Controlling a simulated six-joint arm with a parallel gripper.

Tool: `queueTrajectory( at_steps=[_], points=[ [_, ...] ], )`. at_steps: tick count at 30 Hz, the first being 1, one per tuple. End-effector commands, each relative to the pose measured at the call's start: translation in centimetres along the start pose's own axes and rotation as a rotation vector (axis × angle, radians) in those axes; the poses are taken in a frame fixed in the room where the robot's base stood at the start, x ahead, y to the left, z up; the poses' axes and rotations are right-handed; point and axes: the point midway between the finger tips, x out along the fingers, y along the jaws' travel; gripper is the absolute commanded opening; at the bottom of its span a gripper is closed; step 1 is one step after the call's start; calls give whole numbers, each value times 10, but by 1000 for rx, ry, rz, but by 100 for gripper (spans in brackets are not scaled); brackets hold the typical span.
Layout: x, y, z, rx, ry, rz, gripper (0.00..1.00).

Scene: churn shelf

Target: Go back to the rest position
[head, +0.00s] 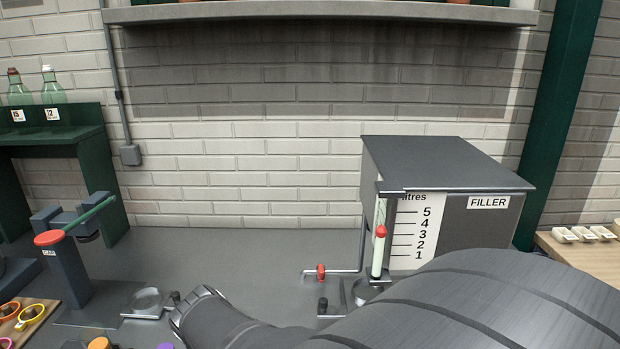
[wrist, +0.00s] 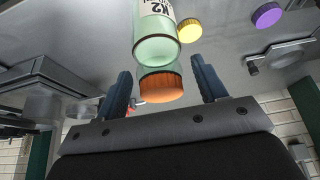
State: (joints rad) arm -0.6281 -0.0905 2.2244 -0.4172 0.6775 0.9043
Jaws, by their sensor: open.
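My gripper (wrist: 160,67) shows in the wrist view with its two blue fingers spread apart. A pale green glass bottle (wrist: 158,50) with a white label reading K2 is in line with the gap between the fingers. An orange-brown cap (wrist: 160,86) shows at the bottle's end in the picture, between the fingers, with room on both sides. The fingers do not visibly touch it. In the head view my dark arm crosses the lower right, and the fingers cannot be made out there.
The grey filler box (head: 445,190) with its litre scale stands at right. A capping stand (head: 64,265) is at left. Bottles (head: 53,90) stand on a green shelf. Yellow (wrist: 190,29) and purple (wrist: 267,15) caps lie near the bottle. The bench's back middle is clear.

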Motion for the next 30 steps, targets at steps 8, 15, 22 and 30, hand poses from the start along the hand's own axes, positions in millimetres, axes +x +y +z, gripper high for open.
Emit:
queueTrajectory(
  at_steps=[8,15,22,30],
  points=[
    [12,0,6,0,-1,0,65],
    [11,0,6,0,0,-1,65],
    [-2,0,-1,3,4,-2,65],
    [-47,0,-23,4,5,-4,65]
  ],
)
